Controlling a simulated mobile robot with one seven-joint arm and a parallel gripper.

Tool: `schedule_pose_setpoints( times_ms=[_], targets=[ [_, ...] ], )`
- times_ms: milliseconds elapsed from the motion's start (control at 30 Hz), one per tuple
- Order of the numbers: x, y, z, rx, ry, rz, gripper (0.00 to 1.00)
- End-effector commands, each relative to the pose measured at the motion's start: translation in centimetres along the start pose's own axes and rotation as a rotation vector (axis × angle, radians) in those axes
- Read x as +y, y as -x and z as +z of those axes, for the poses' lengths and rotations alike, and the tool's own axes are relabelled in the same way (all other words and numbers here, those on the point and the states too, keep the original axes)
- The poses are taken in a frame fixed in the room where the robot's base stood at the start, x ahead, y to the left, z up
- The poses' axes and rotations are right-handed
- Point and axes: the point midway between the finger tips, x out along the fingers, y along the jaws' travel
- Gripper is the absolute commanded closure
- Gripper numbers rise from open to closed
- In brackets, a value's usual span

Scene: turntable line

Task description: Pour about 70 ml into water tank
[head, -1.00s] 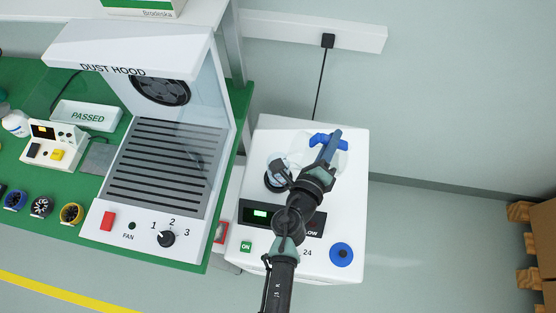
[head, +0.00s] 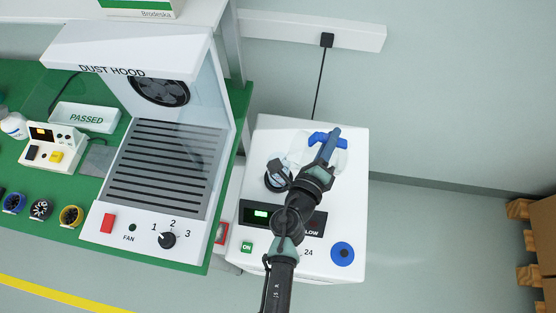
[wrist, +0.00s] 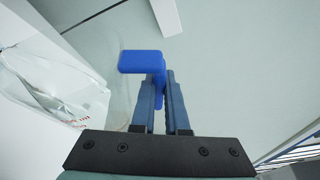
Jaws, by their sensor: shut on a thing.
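My gripper (wrist: 160,105) is shut on a blue handle (wrist: 142,62). In the head view the same blue handle (head: 322,140) shows above the far part of a white machine (head: 350,205). A clear, pale vessel (head: 341,160) shows beside the handle, partly behind my gripper. Its outline is faint in the wrist view, and the water level cannot be read. A round dark-rimmed fitting (head: 273,182) on the machine's top, left of my gripper, is partly covered by my arm. I cannot tell whether it is the water tank's opening.
The machine has a green-lit display (head: 261,214), a green ON button (head: 246,247) and a blue round knob (head: 342,254). The dust hood (head: 165,170) stands close on the left. A cable (head: 319,85) runs down the wall behind. Boxes on pallets (head: 540,240) stand far right; floor between is clear.

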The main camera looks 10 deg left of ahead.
Motion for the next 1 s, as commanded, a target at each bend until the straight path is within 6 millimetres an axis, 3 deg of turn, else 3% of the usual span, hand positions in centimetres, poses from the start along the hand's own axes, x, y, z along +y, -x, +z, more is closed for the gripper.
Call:
schedule_pose_setpoints(
  times_ms=[1000],
  targets=[
    [-0.52,0.03,0.19,-0.004,0.041,-0.019,1.00]
  ],
)
